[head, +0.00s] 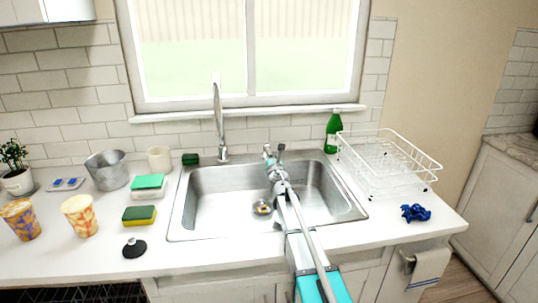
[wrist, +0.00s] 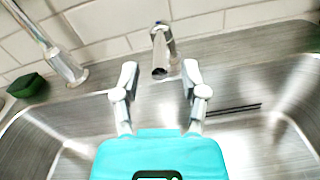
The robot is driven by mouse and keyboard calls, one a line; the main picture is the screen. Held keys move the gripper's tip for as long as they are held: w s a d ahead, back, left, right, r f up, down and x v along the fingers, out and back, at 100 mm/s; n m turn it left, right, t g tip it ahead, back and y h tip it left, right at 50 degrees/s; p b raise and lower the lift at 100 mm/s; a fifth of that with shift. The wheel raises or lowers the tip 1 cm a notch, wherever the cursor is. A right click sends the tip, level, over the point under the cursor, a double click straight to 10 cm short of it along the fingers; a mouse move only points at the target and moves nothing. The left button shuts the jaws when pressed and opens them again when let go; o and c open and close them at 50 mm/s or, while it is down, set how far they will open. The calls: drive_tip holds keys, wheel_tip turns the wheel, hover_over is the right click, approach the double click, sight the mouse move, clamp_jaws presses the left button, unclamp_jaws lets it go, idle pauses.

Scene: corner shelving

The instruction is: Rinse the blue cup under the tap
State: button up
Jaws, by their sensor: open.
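No blue cup can be made out in either view. The tall chrome tap (head: 219,130) stands behind the sink; its lower part shows at the left of the wrist view (wrist: 62,60). A short chrome fixture with a blue mark (wrist: 162,50) stands at the sink's back edge; I cannot tell whether it is the tap's handle. My gripper (wrist: 160,78) is open and empty. Its two fingers are spread to either side of the fixture's near end, and contact is not clear. In the head view my gripper (head: 277,170) is over the back of the sink (head: 225,215).
Left counter: two patterned cups (head: 80,215), a metal pot (head: 107,170), a cream cup (head: 159,159), sponges (head: 139,215) and a black stopper (head: 134,248). Right: a white dish rack (head: 388,160), a green bottle (head: 332,133) and a crumpled blue cloth (head: 415,213).

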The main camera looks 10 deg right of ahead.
sight(268, 147)
drive_tip(key=shift+w, duration=1.7)
clamp_jaws()
